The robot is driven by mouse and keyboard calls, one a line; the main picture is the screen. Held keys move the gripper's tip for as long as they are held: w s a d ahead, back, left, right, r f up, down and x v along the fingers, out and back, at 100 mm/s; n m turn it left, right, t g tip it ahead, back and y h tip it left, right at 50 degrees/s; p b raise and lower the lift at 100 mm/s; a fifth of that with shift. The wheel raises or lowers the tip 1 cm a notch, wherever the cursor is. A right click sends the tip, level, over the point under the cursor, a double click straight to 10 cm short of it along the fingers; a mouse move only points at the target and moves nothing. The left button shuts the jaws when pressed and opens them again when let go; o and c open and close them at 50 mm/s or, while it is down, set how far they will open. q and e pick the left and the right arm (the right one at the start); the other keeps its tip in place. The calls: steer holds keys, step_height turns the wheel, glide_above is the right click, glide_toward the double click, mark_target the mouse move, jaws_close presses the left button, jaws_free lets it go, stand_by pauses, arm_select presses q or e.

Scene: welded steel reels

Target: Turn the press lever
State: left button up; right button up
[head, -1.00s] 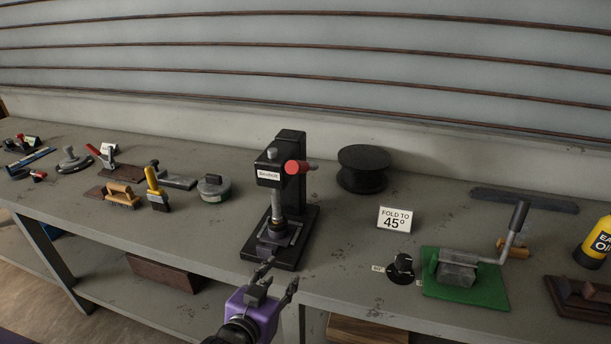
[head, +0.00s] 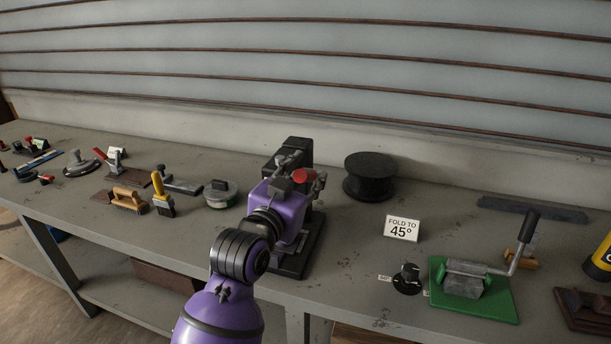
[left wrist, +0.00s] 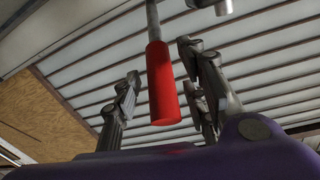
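The black press (head: 294,145) stands on the bench, its front mostly hidden behind my purple left gripper and arm in the head view. Its lever ends in a red handle (head: 299,176), which points toward my gripper. My left gripper (head: 302,170) is open, with its fingers on either side of the red handle. In the left wrist view, the red handle (left wrist: 163,88) on its grey rod lies between the spread fingers, with a visible gap on both sides. My right gripper is in neither view.
A black reel (head: 370,176) stands right of the press. A "FOLD TO 45°" sign (head: 402,228), a black dial (head: 407,279) and a green-based crank tool (head: 474,292) are farther right. A round tin (head: 221,194) and a yellow-handled brush (head: 162,195) are to the left.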

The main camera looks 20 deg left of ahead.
arm_select(q)
steer(key=shift+w, duration=0.2)
steer(key=shift+c, duration=0.5)
jaws_close()
steer(key=shift+w, duration=0.1)
